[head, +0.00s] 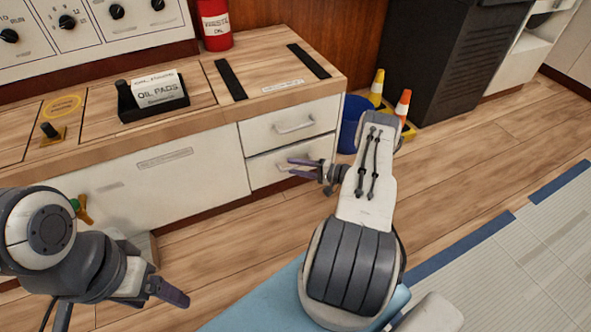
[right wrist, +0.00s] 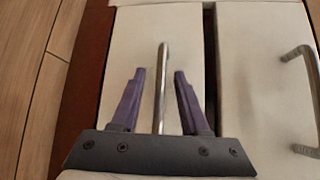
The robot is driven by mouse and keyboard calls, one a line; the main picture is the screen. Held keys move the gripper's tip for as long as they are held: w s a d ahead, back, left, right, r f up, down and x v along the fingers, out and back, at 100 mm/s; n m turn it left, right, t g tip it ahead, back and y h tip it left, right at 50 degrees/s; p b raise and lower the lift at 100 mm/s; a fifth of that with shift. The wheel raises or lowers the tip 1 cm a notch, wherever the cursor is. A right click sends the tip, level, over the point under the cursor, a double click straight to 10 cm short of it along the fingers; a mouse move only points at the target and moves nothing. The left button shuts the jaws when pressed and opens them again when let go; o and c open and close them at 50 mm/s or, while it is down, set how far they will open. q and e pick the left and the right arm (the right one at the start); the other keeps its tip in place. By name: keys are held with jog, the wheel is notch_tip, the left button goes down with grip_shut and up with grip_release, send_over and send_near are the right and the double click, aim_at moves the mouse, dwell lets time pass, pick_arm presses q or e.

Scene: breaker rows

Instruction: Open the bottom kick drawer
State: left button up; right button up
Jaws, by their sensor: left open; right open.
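The bottom drawer (head: 264,176) is a white front low on the wooden-topped cabinet, under another drawer (head: 262,132); both look shut. In the right wrist view the bottom drawer front (right wrist: 190,40) is turned sideways, with its metal bar handle (right wrist: 161,75) between my fingers. My right gripper (head: 292,168) is open in front of the bottom drawer, which hides that drawer's handle in the head view. The purple fingers (right wrist: 160,78) straddle the bar with a gap on each side. My left gripper (head: 165,295) is open and empty, low at the left, away from the drawers.
The upper drawer's handle (right wrist: 302,90) is at the right of the right wrist view. A blue bin (head: 351,122) and small cones (head: 403,105) stand on the floor right of the cabinet. An oil pads box (head: 158,90) sits on the counter. Wood floor (head: 225,232) is clear before the drawers.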

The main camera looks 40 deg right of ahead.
jog(key=shift+w, duration=0.1)
grip_shut()
dwell(1.4)
